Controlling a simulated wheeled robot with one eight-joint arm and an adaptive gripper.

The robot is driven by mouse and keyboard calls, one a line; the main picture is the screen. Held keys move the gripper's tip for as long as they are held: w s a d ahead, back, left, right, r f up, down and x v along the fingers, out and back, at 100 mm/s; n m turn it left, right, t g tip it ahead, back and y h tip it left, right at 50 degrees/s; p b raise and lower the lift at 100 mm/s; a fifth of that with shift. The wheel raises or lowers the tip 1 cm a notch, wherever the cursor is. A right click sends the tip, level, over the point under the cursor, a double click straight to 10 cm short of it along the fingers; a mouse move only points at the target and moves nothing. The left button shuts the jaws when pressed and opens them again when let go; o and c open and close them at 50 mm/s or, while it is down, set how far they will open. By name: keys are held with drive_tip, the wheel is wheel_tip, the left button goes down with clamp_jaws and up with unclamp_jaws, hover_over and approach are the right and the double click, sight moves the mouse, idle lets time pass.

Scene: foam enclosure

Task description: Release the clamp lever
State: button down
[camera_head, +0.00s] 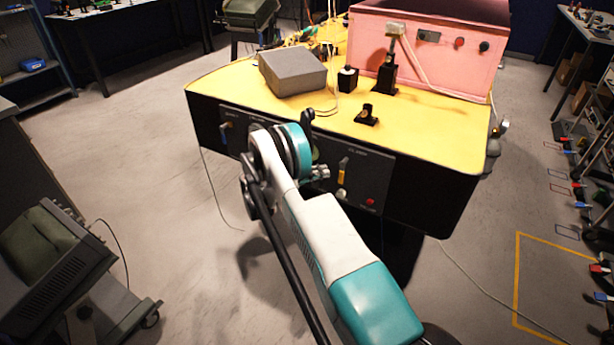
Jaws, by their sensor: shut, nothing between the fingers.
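My white and teal arm reaches up from the bottom of the head view to the front edge of the yellow-topped bench (420,140). My gripper (308,122) is a small dark shape just beyond the teal wrist joint. It is shut and empty, partly hidden by the wrist, at the bench's front edge. The bench's dark front panel carries an upright yellow-orange lever (343,170), right of my wrist and apart from it. A second small lever (225,132) is at the panel's left. I cannot tell which part is the clamp lever. My wrist hides the panel between them.
A grey box (292,72) stands on the bench, with a black post (386,75), a small black fixture (367,115) and cables. A pink box (435,50) is at the back right. A dark cart (65,260) is at lower left. Floor is clear left of the bench.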

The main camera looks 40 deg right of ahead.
sight(343, 171)
drive_tip(key=shift+s+d+b, duration=0.2)
drive_tip(key=shift+s, duration=0.45)
drive_tip(key=shift+s+d+b, duration=0.15)
drive_tip(key=shift+s+d, duration=0.05)
drive_tip(key=shift+s, duration=0.4)
drive_tip(key=shift+r, duration=0.1)
